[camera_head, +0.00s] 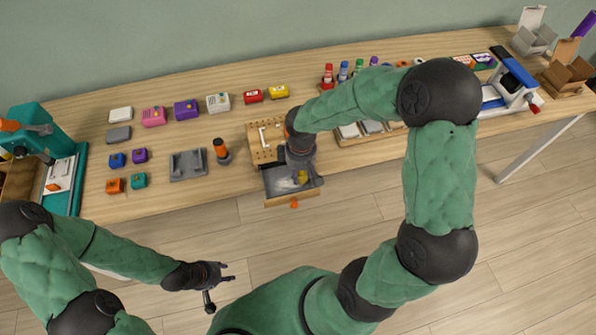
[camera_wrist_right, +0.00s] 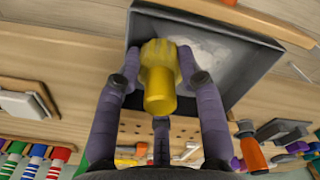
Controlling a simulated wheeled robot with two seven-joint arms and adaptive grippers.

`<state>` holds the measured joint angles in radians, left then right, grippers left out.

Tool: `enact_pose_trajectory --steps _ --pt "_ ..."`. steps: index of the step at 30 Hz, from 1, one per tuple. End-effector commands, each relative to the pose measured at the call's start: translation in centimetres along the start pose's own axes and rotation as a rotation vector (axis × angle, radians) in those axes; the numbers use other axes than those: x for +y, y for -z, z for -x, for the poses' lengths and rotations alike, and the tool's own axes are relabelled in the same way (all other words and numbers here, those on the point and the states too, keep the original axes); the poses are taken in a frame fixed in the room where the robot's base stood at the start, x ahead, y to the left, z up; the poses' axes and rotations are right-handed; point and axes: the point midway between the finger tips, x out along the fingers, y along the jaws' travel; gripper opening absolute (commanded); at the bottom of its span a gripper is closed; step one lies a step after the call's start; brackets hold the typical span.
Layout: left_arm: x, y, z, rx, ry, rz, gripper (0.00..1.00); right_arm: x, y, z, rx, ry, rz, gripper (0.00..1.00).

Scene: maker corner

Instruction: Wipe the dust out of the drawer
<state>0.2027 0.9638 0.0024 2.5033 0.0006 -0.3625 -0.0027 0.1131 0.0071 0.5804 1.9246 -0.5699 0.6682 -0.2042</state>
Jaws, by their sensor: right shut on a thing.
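The drawer (camera_head: 272,182) is pulled out over the table's front edge, with a dark grey inside and an orange knob (camera_head: 294,204) on its wooden front. Pale dust (camera_wrist_right: 215,50) lies on its floor in the right wrist view. My right gripper (camera_head: 301,175) is shut on a yellow wiping tool (camera_wrist_right: 160,85), which has a round handle and a wider ribbed end. It holds the tool over the drawer. I cannot tell whether the tool touches the drawer floor. Part of the drawer is hidden by the gripper. My left gripper (camera_head: 226,272) is open and empty, in front of the table.
A wooden pegboard-topped box (camera_head: 256,146) stands behind the drawer. An orange-and-black tool (camera_head: 221,152) stands to its left, near a grey tray (camera_head: 188,165). Paint bottles (camera_head: 343,72) stand behind my right arm. Open floor (camera_head: 215,228) lies in front of the table.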

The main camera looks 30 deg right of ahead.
Motion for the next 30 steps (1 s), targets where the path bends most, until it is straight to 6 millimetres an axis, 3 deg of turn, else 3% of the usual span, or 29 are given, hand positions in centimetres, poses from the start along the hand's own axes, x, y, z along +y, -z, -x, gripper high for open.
enact_pose_trajectory --steps 21,30 --pt "1.6 -0.2 4.6 0.000 0.000 0.000 0.40 0.3 -0.2 5.9 -0.006 -0.005 -0.001 0.00" --pt "1.6 -0.2 4.6 0.000 0.000 0.000 0.40 0.2 -0.2 6.0 -0.006 -0.003 0.000 0.00"
